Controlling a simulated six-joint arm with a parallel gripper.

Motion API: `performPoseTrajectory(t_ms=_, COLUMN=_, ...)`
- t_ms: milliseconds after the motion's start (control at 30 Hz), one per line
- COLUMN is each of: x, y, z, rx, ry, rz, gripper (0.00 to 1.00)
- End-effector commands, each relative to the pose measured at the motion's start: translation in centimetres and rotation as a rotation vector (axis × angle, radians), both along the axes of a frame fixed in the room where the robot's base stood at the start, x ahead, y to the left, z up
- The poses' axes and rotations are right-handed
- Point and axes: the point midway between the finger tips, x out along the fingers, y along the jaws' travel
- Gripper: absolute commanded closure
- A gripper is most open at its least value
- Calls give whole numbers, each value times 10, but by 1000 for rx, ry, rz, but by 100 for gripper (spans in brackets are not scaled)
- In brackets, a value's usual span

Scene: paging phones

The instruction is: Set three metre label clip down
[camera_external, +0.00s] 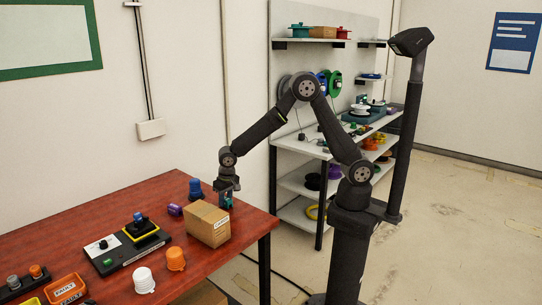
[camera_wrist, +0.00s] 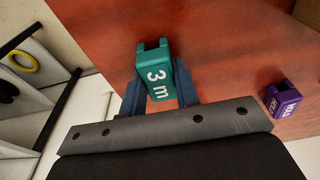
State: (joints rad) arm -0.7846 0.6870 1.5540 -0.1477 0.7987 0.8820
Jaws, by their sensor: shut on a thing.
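The three metre label clip is a teal block marked "3 m" (camera_wrist: 157,76) in the wrist view. My gripper (camera_wrist: 158,88) is shut on it, with a dark finger on each side. In the external view my gripper (camera_external: 226,190) points down at the right end of the red table (camera_external: 80,217), behind a cardboard box. Only a small teal patch of the clip (camera_external: 228,202) shows there. I cannot tell whether the clip touches the table top.
A purple clip (camera_wrist: 283,98) lies to the right in the wrist view. The cardboard box (camera_external: 207,224), a blue lamp cap (camera_external: 195,189), white and orange caps (camera_external: 176,259) and a black control box (camera_external: 127,245) stand nearby. The table's right edge is close.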

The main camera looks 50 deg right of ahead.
Motion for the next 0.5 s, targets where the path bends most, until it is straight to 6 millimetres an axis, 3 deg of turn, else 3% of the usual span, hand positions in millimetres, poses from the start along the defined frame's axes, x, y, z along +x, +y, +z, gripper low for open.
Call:
performPoseTrajectory(t_ms=200, x=0, y=0, z=-4, rx=0, ry=0, rz=0, gripper=93)
performPoseTrajectory(t_ms=233, x=0, y=0, z=-3, rx=0, ry=0, rz=0, gripper=66)
performPoseTrajectory(t_ms=300, x=0, y=0, z=-3, rx=0, ry=0, rz=0, gripper=52)
performPoseTrajectory(t_ms=500, x=0, y=0, z=-3, rx=0, ry=0, rz=0, gripper=50)
